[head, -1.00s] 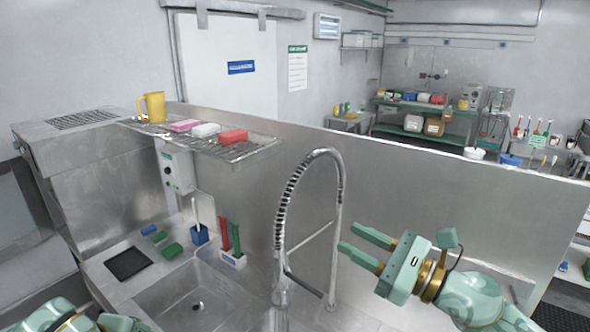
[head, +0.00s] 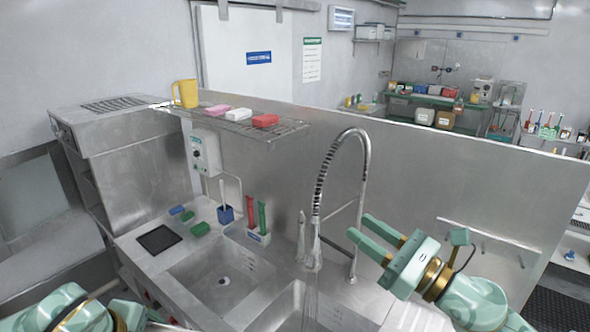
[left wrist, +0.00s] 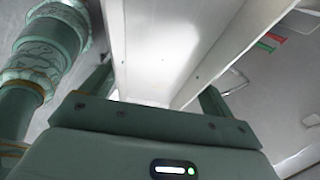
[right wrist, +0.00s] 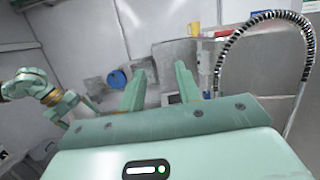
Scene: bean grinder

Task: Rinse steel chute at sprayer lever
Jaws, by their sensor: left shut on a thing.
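The steel chute (left wrist: 160,45) is a long pale metal trough with raised side walls, close up in the left wrist view. My left gripper (left wrist: 155,88) is shut on it, one finger at each side. In the head view the left arm is at the lower left edge, and I cannot make out the chute there. The sprayer (head: 318,205) has a coiled spring hose arching over the sink, with its nozzle hanging down. Faint streaks like water show below the nozzle. I cannot make out its lever clearly. My right gripper (head: 361,226) is open and empty, right of the sprayer.
The sink basin (head: 215,275) lies left of the sprayer. A wire shelf (head: 285,131) above holds a yellow jug (head: 185,93) and several coloured blocks. A steel splash wall closes the back.

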